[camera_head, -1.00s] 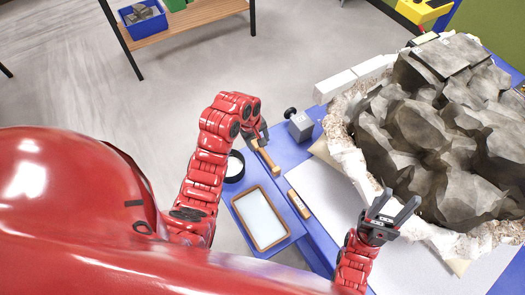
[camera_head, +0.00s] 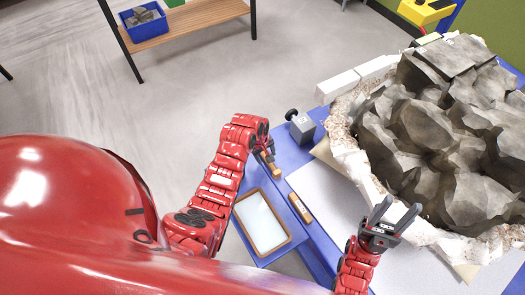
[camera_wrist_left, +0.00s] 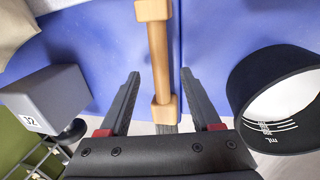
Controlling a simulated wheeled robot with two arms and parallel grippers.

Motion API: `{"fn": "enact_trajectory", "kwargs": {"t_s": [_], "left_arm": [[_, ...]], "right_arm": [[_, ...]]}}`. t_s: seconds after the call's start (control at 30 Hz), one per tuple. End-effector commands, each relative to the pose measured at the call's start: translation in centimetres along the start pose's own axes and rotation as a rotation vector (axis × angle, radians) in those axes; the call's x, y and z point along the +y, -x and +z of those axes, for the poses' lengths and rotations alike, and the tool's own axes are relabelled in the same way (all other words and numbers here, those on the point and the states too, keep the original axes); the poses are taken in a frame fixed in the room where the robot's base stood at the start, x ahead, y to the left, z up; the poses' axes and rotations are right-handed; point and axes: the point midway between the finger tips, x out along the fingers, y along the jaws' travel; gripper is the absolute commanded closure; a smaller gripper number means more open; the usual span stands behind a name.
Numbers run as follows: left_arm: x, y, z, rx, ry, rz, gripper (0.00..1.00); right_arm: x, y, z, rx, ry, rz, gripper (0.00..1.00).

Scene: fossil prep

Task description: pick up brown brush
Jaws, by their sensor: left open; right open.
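A light-brown wooden tool (camera_head: 268,165), which may be the brown brush, lies at the blue table's left edge in the head view. In the left wrist view its handle (camera_wrist_left: 159,55) runs between the fingers, with a square block at each end. My left gripper (camera_wrist_left: 161,75) is open, with one finger on each side of the handle and gaps on both sides. A second wooden-handled tool (camera_head: 300,207) lies beside the white tray; I cannot tell which is the brush. My right gripper (camera_head: 402,203) is open and empty near the large rock.
A grey weight-like block (camera_head: 302,128) stands right of my left gripper; it also shows in the left wrist view (camera_wrist_left: 45,98). A black mL-marked cup (camera_wrist_left: 280,95) is close on the other side.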

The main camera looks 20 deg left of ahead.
Motion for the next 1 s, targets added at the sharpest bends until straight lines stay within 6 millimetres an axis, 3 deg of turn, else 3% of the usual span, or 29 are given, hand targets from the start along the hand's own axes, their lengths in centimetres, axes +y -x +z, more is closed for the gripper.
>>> {"fn": "enact_trajectory", "kwargs": {"t_s": [0.2,0.47,0.8,1.0], "left_arm": [[0.0,-1.3,0.0,0.0,0.0,0.0,0.35],[-0.1,-1.5,0.0,0.0,0.0,0.0,0.37],[-0.1,-1.5,0.1,-0.001,0.0,-0.001,0.98],[-0.1,-1.5,0.1,-0.001,0.0,-0.001,1.0]], "right_arm": [[0.0,-0.5,-0.1,0.0,0.0,0.0,0.5],[0.0,-0.5,-0.1,0.0,0.0,0.0,0.5],[0.0,-0.5,-0.1,-0.001,0.0,0.0,0.5],[0.0,-0.5,-0.1,0.0,0.0,0.0,0.5]]}}
